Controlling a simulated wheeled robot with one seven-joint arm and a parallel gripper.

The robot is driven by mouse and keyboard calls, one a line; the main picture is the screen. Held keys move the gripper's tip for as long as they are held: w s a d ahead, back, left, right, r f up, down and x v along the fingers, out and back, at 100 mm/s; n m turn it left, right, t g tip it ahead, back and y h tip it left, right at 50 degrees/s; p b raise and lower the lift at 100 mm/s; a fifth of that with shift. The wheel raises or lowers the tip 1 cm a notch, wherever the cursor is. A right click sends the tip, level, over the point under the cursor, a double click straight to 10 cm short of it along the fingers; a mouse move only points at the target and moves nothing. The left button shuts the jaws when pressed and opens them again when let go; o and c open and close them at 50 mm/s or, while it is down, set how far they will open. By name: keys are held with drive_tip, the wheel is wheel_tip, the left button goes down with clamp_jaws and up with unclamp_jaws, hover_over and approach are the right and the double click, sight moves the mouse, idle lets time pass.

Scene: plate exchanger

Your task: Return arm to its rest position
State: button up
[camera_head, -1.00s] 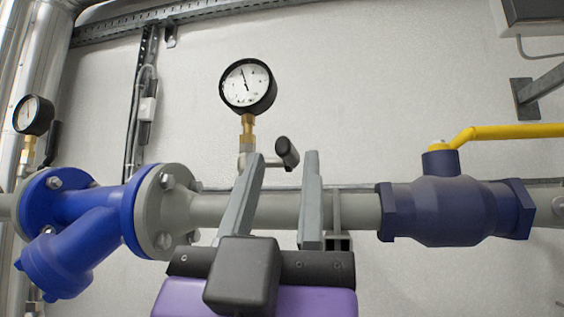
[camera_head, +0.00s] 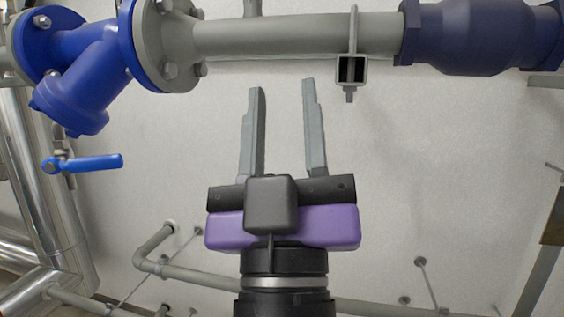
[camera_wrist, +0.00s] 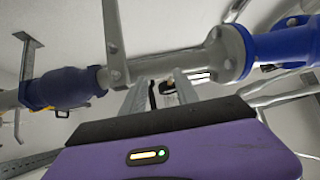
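My gripper (camera_head: 283,88) is in the lower middle of the head view, its two grey fingers pointing up and spread apart with nothing between them. Its fingertips show below the grey pipe (camera_head: 290,36) in that picture. In the wrist view my gripper (camera_wrist: 158,78) shows its purple body in front and its fingers partly overlapping the pipe (camera_wrist: 165,62). I cannot tell the exact gap between fingers and pipe.
A blue strainer with flanges (camera_head: 85,60) is at the upper left, a dark blue valve body (camera_head: 470,35) at the upper right. A blue lever (camera_head: 92,163) and a pipe bracket (camera_head: 351,70) hang below. Thin pipes (camera_head: 190,272) run low; bare wall lies between.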

drive_tip(key=d+f+n+g+y, duration=0.2)
drive_tip(key=f, duration=0.8)
drive_tip(key=d+f+n+g+y, duration=0.2)
drive_tip(key=f, duration=0.9)
drive_tip(key=s+d+f+g, duration=0.2)
drive_tip(key=s+d+f, duration=0.15)
drive_tip(key=f, duration=0.45)
drive_tip(key=s+d+f+g, duration=0.2)
drive_tip(key=s+d+f, duration=0.15)
drive_tip(key=f, duration=0.45)
drive_tip(key=s+d+f+m+g+h, duration=0.1)
drive_tip(key=s+d+f+m, duration=0.15)
drive_tip(key=s, duration=0.45)
drive_tip(key=s+d+f+m+g+h, duration=0.2)
drive_tip(key=s+d+f, duration=0.15)
drive_tip(key=s, duration=0.45)
drive_tip(key=s+d+f+m+g+h, duration=0.1)
drive_tip(key=s+d+f+m, duration=0.2)
drive_tip(key=s, duration=0.4)
wheel_tip(320, 180, up, 12)
drive_tip(key=p, duration=1.3)
drive_tip(key=shift+s, duration=0.35)
drive_tip(key=shift+f+n, duration=0.15)
drive_tip(key=shift+n, duration=0.1)
